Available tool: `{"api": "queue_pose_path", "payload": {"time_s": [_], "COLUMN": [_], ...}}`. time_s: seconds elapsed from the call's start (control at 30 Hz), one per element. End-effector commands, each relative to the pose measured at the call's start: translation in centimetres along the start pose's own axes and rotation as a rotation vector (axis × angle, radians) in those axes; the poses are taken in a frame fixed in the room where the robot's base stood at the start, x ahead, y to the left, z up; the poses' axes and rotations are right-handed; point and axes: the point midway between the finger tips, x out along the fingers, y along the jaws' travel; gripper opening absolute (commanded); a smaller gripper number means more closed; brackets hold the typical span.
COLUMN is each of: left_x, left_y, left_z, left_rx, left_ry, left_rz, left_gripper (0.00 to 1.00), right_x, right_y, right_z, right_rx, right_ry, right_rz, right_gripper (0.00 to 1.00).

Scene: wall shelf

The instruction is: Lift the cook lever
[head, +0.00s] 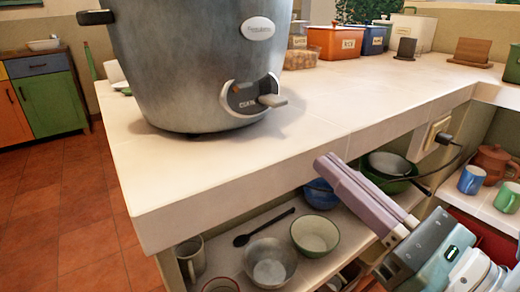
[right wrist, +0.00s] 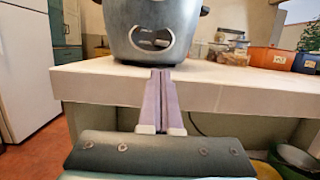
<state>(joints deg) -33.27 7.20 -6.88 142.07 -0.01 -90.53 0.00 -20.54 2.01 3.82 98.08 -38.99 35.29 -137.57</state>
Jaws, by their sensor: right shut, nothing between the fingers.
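A large grey metal cooker (head: 185,70) stands on the white tiled counter. Its control panel (head: 243,97) is on the lower front, with a light lever (head: 272,100) sticking out to the right and the word COOK below. My right gripper (head: 330,165) has its mauve fingers closed together, in front of the counter edge, below and to the right of the lever and apart from it. In the right wrist view the closed fingers (right wrist: 160,78) point at the counter edge below the cooker (right wrist: 155,20) and its panel (right wrist: 152,38). My left gripper is not in view.
The counter edge (head: 300,160) lies between my right gripper and the cooker. Below it, an open shelf holds bowls (head: 315,235) and a dark spoon (head: 263,227). Orange and blue boxes (head: 336,42) stand farther back. The counter right of the cooker is clear.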

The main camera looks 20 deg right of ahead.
Motion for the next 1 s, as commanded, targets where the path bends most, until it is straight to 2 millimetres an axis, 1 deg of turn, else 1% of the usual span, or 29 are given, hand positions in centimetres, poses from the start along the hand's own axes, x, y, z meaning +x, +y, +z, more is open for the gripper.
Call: {"api": "queue_pose_path", "payload": {"time_s": [0.03,0.2,0.3,0.43,0.6,0.93,1.0], "left_x": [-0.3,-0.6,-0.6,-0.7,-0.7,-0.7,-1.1], "left_y": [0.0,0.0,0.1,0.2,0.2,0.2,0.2], "left_z": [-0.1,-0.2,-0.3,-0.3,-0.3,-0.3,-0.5], "left_rx": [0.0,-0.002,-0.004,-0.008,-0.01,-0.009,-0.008], "left_ry": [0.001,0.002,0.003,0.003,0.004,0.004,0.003], "left_rz": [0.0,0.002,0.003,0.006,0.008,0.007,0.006], "left_gripper": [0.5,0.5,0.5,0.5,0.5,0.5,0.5], "right_x": [0.9,4.2,5.9,7.6,8.6,8.7,8.8], "right_y": [0.0,0.0,0.0,-0.1,0.0,0.0,0.0], "right_z": [0.3,0.3,0.2,0.2,0.1,0.1,0.7], "right_rx": [-0.001,0.001,0.003,0.003,0.003,0.004,0.004], "right_ry": [-0.003,-0.003,-0.002,-0.001,0.001,0.001,0.0], "right_rz": [0.002,0.001,0.0,-0.001,-0.001,-0.001,-0.001], "right_gripper": [0.0,0.0,0.0,0.0,0.0,0.0,0.0]}}
